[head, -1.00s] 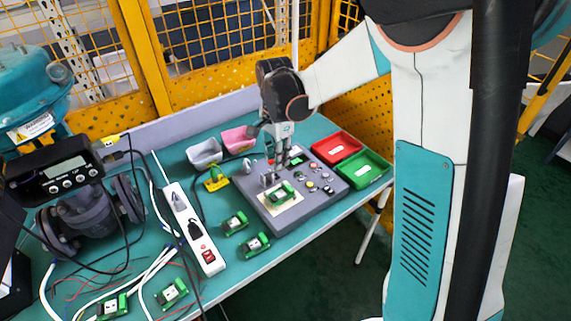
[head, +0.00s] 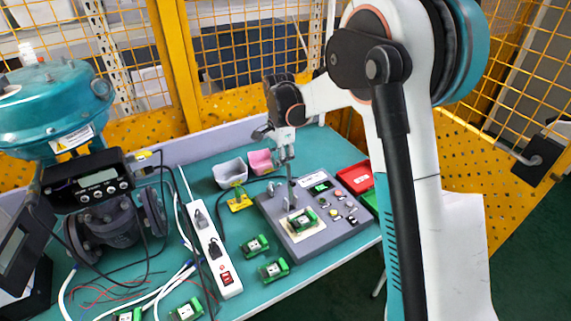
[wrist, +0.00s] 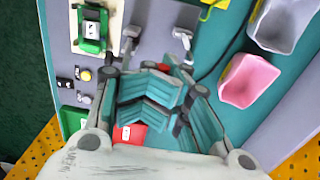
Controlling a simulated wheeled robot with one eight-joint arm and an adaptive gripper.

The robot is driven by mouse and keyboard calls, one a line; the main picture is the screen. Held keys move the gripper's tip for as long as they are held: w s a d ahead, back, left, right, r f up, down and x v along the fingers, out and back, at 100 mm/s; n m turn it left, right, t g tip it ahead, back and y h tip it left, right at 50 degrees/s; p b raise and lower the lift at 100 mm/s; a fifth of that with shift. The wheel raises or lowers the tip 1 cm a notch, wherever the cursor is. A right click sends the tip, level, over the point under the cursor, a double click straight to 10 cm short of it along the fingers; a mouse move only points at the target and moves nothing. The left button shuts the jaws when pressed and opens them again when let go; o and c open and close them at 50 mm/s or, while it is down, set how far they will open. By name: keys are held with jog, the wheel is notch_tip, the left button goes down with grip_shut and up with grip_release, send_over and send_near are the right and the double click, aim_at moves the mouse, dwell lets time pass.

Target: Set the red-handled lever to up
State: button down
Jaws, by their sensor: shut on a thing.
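A grey control panel (head: 322,236) lies on the teal table. My gripper (head: 290,183) is over the panel's back part, pointing down. In the wrist view, my gripper (wrist: 160,80) has its teal-padded fingers closed around the red-handled lever (wrist: 163,67). Only a little red shows between and beyond the fingers; the rest is hidden, so its exact angle cannot be told. Two silver levers, one left (wrist: 130,40) and one right (wrist: 183,42), stand beyond the fingers on the panel, apart from them.
A green module (head: 303,222) sits on the panel near several buttons. A red tray (head: 353,177) is to the right, partly behind my arm. Grey (head: 230,172) and pink (head: 261,162) bins stand behind. A white power strip (head: 213,250) and loose modules lie left and in front.

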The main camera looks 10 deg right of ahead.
jog(key=shift+w+f+g, duration=0.2)
jog(key=shift+w+g, duration=0.45)
jog(key=shift+g, duration=0.05)
jog(key=shift+d+h, duration=0.15)
jog(key=shift+h, duration=0.15)
jog(key=c, duration=1.6)
grip_release()
jog(key=shift+d, duration=0.1)
jog(key=shift+c, duration=0.2)
jog(key=shift+r, duration=0.1)
notch_tip(320, 180, up, 12)
jog(key=w, duration=0.1)
jog(key=shift+w+a, duration=0.25)
jog(key=shift+w, duration=0.05)
